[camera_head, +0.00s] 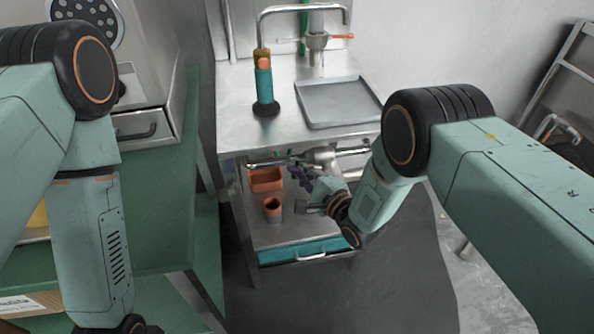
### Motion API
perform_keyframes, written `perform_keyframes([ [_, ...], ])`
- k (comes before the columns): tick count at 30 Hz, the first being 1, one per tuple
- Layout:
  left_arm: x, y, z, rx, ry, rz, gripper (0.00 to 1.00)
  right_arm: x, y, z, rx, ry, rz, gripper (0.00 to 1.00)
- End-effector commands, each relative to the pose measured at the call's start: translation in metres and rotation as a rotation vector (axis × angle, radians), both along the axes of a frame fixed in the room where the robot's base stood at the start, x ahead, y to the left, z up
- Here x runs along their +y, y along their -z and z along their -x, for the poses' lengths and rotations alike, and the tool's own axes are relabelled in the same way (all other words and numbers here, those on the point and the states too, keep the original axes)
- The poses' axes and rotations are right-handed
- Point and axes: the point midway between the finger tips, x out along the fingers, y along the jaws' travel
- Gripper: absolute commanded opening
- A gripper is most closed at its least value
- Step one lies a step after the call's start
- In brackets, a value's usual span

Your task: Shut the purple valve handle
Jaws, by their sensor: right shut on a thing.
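The purple valve handle (299,173) is on the metal pipe under the counter, near the middle of the camera_head view. It is small and partly hidden by my right gripper. My right gripper (308,187) reaches in from the right under the counter edge and is shut on the purple handle. The metal pipe (318,156) runs left to right just above it. My left arm comes down the left side of the view, and its gripper is below the picture edge.
An orange bin (266,180) and an orange cup (272,209) stand on the lower shelf, left of my right gripper. A grey tray (338,102) and a teal-handled tool (264,85) are on the counter above. A green table (168,215) stands at left.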

Motion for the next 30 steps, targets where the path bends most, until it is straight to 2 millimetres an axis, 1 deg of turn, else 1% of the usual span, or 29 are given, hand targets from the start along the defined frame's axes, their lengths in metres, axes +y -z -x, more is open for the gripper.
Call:
perform_keyframes([
  [6, 0.0, 0.0, 0.0, 0.0, 0.0, 0.0, 0.4, -0.004, -0.01, -0.001, 0.03, -0.001, -0.153, 0.0],
  [15, 0.0, 0.001, 0.0, 0.0, 0.0, 0.0, 0.4, -0.009, -0.019, -0.002, 0.059, 0.0, -0.293, 0.0],
  [21, 0.0, 0.001, 0.0, 0.0, 0.0, 0.0, 0.4, -0.011, -0.021, -0.002, 0.066, 0.0, -0.331, 0.0],
  [30, 0.0, 0.001, 0.0, 0.0, 0.0, 0.0, 0.4, -0.011, -0.021, -0.002, 0.069, 0.0, -0.339, 0.0],
])
